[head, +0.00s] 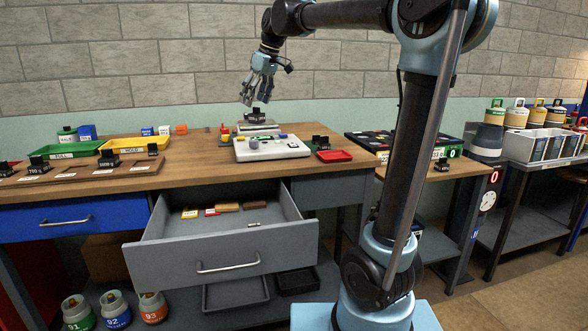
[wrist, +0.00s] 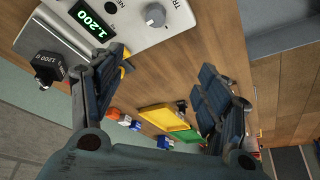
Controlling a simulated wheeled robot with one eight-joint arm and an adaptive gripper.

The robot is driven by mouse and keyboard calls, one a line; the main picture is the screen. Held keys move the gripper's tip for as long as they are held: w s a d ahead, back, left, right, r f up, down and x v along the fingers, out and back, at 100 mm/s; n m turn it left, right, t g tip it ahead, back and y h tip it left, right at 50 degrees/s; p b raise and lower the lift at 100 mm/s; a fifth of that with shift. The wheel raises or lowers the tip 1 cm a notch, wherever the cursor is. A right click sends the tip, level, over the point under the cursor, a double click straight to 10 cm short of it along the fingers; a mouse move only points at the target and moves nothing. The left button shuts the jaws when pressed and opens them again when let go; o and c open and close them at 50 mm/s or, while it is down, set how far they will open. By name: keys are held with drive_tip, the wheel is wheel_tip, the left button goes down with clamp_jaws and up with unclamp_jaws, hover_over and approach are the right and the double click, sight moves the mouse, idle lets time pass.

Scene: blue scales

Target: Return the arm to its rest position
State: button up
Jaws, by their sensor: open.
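My gripper (head: 258,100) is raised over the workbench (head: 205,150), above the scale (head: 272,147). My arm bends high and reaches left. In the wrist view, my gripper's fingers (wrist: 165,85) are spread apart with nothing held between them. A black weight (head: 257,115) stands on the scale's pan, just below the fingertips in the head view. In the wrist view the weight (wrist: 42,68) lies left of the fingers, and its label appears to read 1200 g. The scale's green display (wrist: 87,28) reads 1.200.
A grey drawer (head: 225,251) stands open at the bench front with small blocks inside. A red tray (head: 334,156) lies right of the scale. A second table with a dark board (head: 385,142) stands farther right.

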drive_tip(key=s+d+f+m+h, duration=0.1)
drive_tip(key=s+d+f+m, duration=0.2)
drive_tip(key=s+d+f, duration=0.55)
drive_tip(key=s+d+f+m+h, duration=0.1)
drive_tip(key=s+d+f+m, duration=0.35)
drive_tip(key=d, duration=0.65)
drive_tip(key=s+d+f+m, duration=0.1)
drive_tip(key=s+d+f, duration=0.3)
drive_tip(key=s+f, duration=0.2)
drive_tip(key=s+d+f+m+h, duration=0.1)
drive_tip(key=s+d+f, duration=0.3)
drive_tip(key=f, duration=0.6)
drive_tip(key=s+d+f+m, duration=0.2)
drive_tip(key=s+d+f, duration=0.2)
drive_tip(key=s+f, duration=0.4)
drive_tip(key=shift+d+h, duration=0.2)
drive_tip(key=shift+h, duration=0.2)
drive_tip(key=shift+w+f, duration=0.15)
drive_tip(key=shift+w, duration=0.35)
